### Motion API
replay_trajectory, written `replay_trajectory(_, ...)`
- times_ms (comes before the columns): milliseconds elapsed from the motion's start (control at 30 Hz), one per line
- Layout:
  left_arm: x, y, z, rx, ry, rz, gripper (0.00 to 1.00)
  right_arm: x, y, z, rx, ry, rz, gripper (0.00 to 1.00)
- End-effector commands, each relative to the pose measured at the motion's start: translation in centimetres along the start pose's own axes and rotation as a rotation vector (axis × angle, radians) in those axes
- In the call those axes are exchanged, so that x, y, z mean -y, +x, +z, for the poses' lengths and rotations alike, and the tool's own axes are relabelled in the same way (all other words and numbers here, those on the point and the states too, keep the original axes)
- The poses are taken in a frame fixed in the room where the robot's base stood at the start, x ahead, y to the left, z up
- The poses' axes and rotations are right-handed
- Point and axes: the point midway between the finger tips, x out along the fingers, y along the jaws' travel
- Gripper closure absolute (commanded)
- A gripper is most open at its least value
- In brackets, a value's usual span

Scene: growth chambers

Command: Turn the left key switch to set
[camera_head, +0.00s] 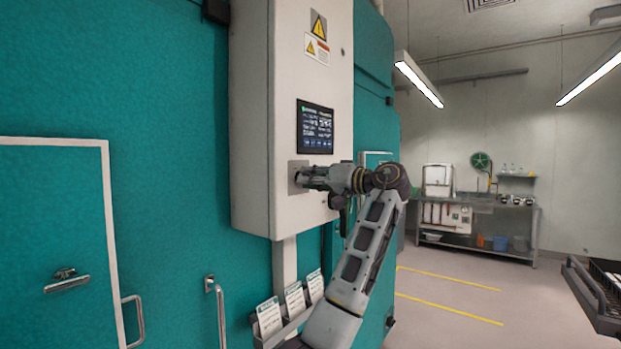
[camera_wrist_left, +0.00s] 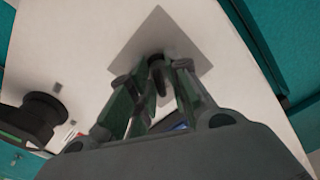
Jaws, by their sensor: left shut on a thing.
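The left key switch sits on a grey square plate (camera_head: 298,177) on the front of the white control box (camera_head: 252,110), below its screen. My left gripper (camera_head: 308,178) is up against this plate and covers the switch in the head view. In the left wrist view, the plate (camera_wrist_left: 165,28) is tilted in the picture, and a small dark key (camera_wrist_left: 157,72) stands out from it. My left gripper (camera_wrist_left: 158,88) is shut on the key, with a finger on each side. The switch's markings are hidden or too small to read. My right gripper is not in view.
A lit screen (camera_head: 315,127) is just above the gripper. Card holders (camera_head: 294,300) hang below the box. The teal wall (camera_head: 150,80) has a door handle (camera_head: 134,320) at left. Open floor (camera_head: 455,290) lies to the right, before a metal bench (camera_head: 500,210).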

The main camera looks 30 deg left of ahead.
Motion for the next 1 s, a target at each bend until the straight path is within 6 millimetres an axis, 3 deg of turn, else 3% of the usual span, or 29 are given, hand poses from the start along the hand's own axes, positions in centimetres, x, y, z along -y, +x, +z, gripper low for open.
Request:
replay_trajectory(200,-0.1,0.0,0.1,0.002,0.022,0.001,1.0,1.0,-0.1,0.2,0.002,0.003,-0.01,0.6)
replay_trajectory(467,-0.1,0.0,0.1,0.002,0.022,0.001,1.0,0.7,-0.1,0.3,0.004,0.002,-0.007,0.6)
replay_trajectory(500,-0.1,0.0,0.1,0.002,0.022,0.001,0.8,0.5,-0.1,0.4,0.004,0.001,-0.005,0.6)
replay_trajectory(567,-0.1,0.0,0.1,0.002,0.022,0.001,0.73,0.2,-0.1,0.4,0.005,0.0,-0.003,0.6)
replay_trajectory(800,-0.1,0.0,0.1,0.001,0.02,0.001,0.72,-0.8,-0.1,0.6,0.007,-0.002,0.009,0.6)
replay_trajectory(1000,0.0,-0.3,0.0,0.0,0.019,0.001,0.72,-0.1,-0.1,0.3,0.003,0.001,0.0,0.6)
